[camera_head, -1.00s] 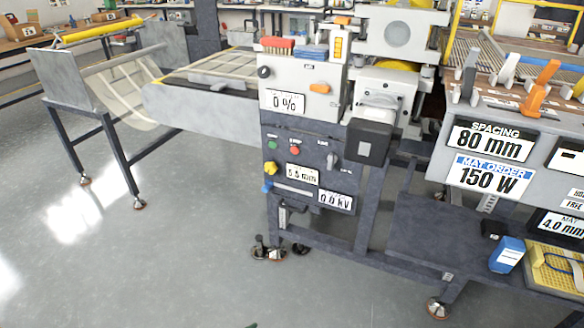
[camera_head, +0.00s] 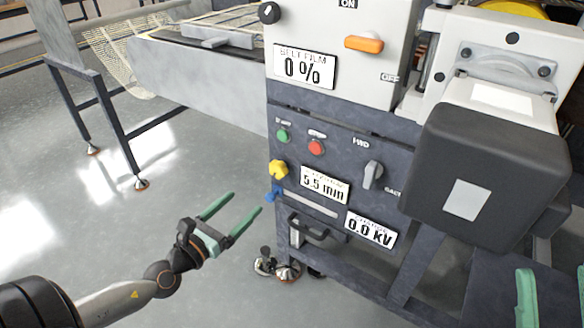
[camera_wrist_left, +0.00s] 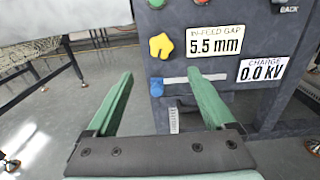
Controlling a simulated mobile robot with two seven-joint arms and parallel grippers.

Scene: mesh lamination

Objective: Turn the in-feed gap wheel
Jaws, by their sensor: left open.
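The in-feed gap wheel is a small yellow lobed knob (camera_head: 278,169) on the dark front panel, left of a plate reading 5.5 mm (camera_head: 324,184). In the left wrist view the yellow knob (camera_wrist_left: 160,46) is above and beyond my fingers, beside the plate marked IN-FEED GAP (camera_wrist_left: 215,41). My left gripper (camera_head: 247,201) is open and empty, below and left of the knob and apart from it. Green fingers of my right gripper (camera_head: 553,268) show at the bottom right edge, spread apart with nothing visible between them.
A blue knob (camera_head: 272,194) sits just under the yellow one, beside a pale slot. Green (camera_head: 283,136) and red (camera_head: 316,148) buttons and a grey selector (camera_head: 372,175) share the panel. A dark box (camera_head: 490,175) juts out at right. Open floor lies left.

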